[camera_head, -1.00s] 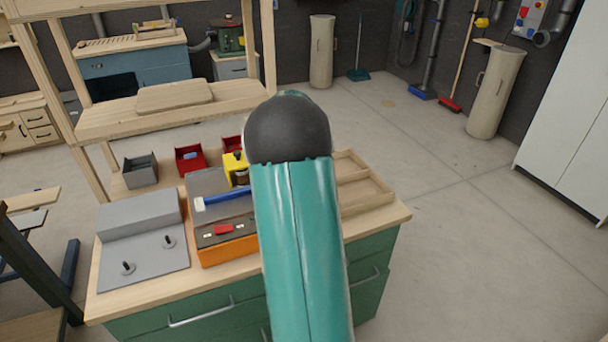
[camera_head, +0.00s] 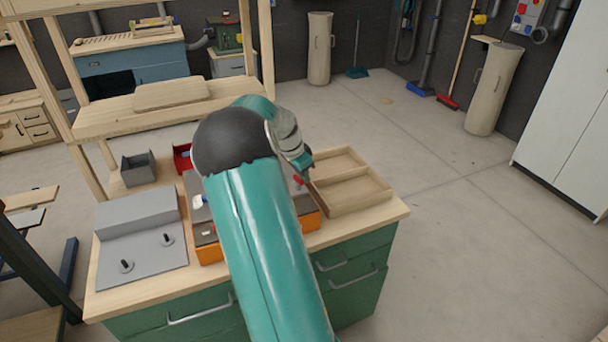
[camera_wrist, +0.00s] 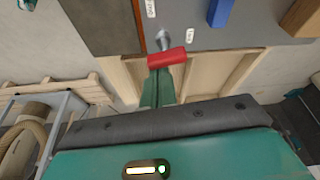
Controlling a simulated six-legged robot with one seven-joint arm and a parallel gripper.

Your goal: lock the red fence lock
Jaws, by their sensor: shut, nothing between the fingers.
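The red lock (camera_wrist: 166,58) shows in the wrist view as a short red bar on a metal shaft, beside white labels on a dark panel. A red piece (camera_head: 299,180) also shows in the head view near the right end of the orange-sided box (camera_head: 308,223); I cannot tell if it is the same lock. My gripper (camera_wrist: 158,78) is shut and empty, its tips right by the red bar in the wrist view; I cannot tell if they touch. In the head view my gripper (camera_head: 301,163) is over the box's right end, and my arm hides the box's middle.
A wooden divided tray (camera_head: 350,188) stands to the right on the workbench (camera_head: 140,295). A grey stepped block with two pegs (camera_head: 140,245) is at the left. A grey bin (camera_head: 138,170) and a red bin (camera_head: 182,158) stand behind. A wooden shelf (camera_head: 120,120) rises at the back.

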